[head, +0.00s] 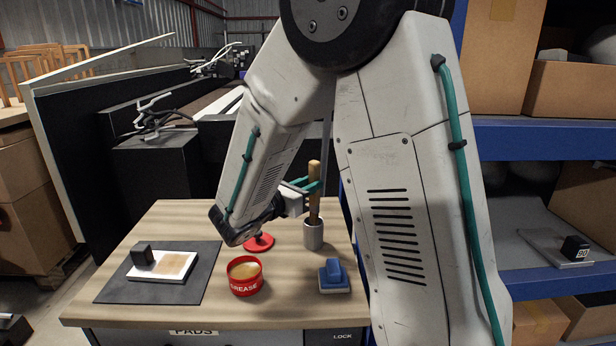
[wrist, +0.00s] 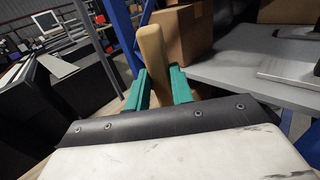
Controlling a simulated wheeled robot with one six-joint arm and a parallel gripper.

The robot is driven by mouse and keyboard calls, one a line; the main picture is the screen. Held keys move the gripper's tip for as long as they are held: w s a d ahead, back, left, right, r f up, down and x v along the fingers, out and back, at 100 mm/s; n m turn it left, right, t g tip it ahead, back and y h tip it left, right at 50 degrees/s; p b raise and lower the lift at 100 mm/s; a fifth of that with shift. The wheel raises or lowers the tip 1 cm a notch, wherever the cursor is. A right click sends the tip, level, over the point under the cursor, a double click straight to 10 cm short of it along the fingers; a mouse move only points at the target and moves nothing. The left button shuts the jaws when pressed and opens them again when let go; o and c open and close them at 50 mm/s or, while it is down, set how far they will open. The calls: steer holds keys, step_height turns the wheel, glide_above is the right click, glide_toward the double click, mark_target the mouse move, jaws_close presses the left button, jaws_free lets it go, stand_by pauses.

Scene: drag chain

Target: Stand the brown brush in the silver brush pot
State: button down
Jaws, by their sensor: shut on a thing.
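The brown brush (head: 314,190) stands upright above the silver brush pot (head: 313,236) in the head view. Its lower end meets the pot's mouth and appears to be inside it; how deep is hidden. My gripper (head: 308,186) is shut on the brush's handle above the pot. In the wrist view, the green fingers of my gripper (wrist: 160,88) hold the tan handle of the brush (wrist: 153,52) between them. The pot does not show in the wrist view.
A red grease tin (head: 245,277) and a blue block (head: 334,276) stand at the table's front. A red disc-shaped thing (head: 259,243) lies left of the pot. A dark mat (head: 112,286) with a white plate (head: 180,268) lies at the left. Blue shelving (head: 546,138) stands at the right.

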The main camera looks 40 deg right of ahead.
mark_target(311, 197)
steer(key=shift+f, duration=1.8)
steer(key=c, duration=1.1)
jaws_free()
steer(key=shift+c, duration=0.2)
steer(key=s+a, duration=0.1)
steer(key=a, duration=0.6)
steer(key=shift+s+a, duration=0.25)
steer(key=shift+a, duration=0.1)
